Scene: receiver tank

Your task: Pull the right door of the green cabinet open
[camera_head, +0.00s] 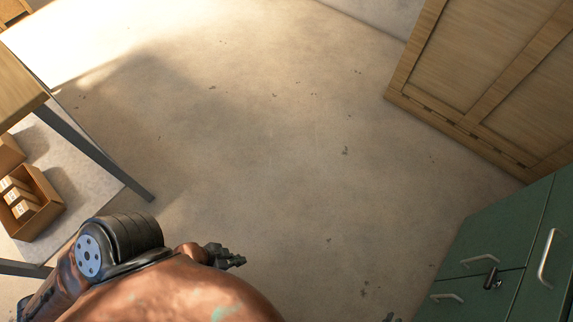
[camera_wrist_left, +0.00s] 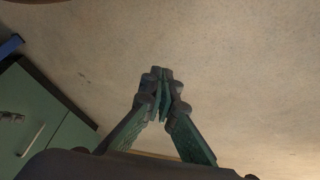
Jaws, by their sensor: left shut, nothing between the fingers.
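The green cabinet (camera_head: 500,222) stands at the lower right of the head view, cut off by the frame edge. Its rightmost front panel (camera_head: 552,220) has a long upright metal handle (camera_head: 547,257) and looks closed. Two smaller panels beside it have shorter handles, and a small dark fitting (camera_head: 492,279) sits near their seam. My left gripper (camera_head: 238,261) is shut and empty over the floor, well left of the cabinet. In the left wrist view its fingers (camera_wrist_left: 161,80) meet, and part of the cabinet (camera_wrist_left: 40,108) shows at left. A dark tip (camera_head: 390,318) at the bottom edge may be my right gripper.
A wooden cabinet or door (camera_head: 480,75) stands at the upper right. A table (camera_head: 22,85) with a metal leg is at the left, with a cardboard box (camera_head: 45,218) of small cartons below it. The concrete floor (camera_head: 300,130) between is clear.

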